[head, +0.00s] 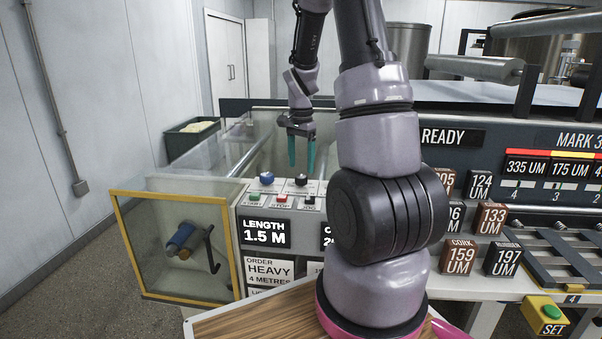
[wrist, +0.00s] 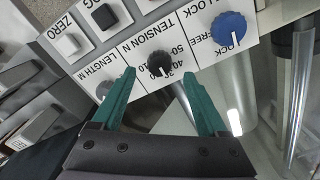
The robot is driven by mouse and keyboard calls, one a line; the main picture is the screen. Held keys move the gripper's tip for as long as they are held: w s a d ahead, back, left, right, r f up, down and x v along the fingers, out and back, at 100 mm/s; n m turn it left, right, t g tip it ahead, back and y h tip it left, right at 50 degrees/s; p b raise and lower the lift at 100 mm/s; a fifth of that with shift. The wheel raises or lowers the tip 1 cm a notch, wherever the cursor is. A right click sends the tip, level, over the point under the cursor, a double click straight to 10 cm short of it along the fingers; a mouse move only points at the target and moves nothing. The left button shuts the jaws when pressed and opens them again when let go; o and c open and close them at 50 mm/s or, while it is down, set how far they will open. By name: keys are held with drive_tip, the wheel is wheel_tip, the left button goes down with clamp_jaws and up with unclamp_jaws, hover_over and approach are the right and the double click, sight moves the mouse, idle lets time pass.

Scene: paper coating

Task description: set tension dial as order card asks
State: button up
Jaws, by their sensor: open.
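The tension dial is a small black knob (wrist: 160,62) under the label TENSION N, upside down in the wrist view. A white mark on it points toward the picture's bottom, near the printed numbers; the exact setting is unclear. In the head view it appears as a black knob (head: 301,180) on the console. My gripper (head: 301,167) is open above the console, its green fingers pointing down. In the wrist view the fingertips (wrist: 158,75) lie either side of the dial, apart from it. The order card (head: 270,270) reads HEAVY, 4 METRES.
A blue LOCK/FREE knob (wrist: 228,28) sits beside the dial. The length dial (wrist: 104,91) is partly behind a finger. Buttons stand close in front. A length display (head: 264,233) shows 1.5 M. My arm hides another display and part of a lower card.

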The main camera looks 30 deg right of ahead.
sight(301, 176)
drive_tip(key=shift+f, duration=1.85)
clamp_jaws()
drive_tip(key=shift+n, duration=0.3)
drive_tip(key=n, duration=0.4)
drive_tip(key=shift+n, duration=2.1)
